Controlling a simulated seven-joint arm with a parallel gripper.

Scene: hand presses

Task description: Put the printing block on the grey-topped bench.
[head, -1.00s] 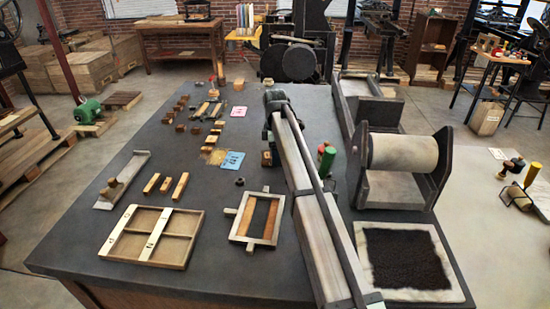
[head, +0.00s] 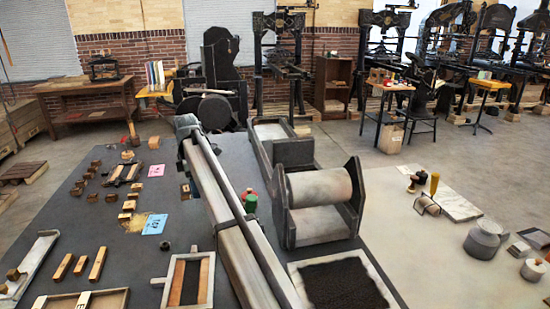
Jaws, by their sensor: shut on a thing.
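My long grey arm rises from the bottom middle, and its far end is over the middle of a bench with a dark grey top (head: 120,253). My gripper (head: 185,183) hangs below that far end, small and partly hidden by the arm. It is shut on a small dark and brown block (head: 186,192), which I take to be the printing block. I cannot tell how far the block is above the bench top. A paler surface (head: 405,255) adjoins at the right.
Several small wooden blocks (head: 80,264), a blue card (head: 154,223) and a framed form (head: 188,282) lie left of my arm. A roller press (head: 320,190) and a black inked pad (head: 343,286) stand right of it. A green-topped bottle (head: 250,200) is close to the arm.

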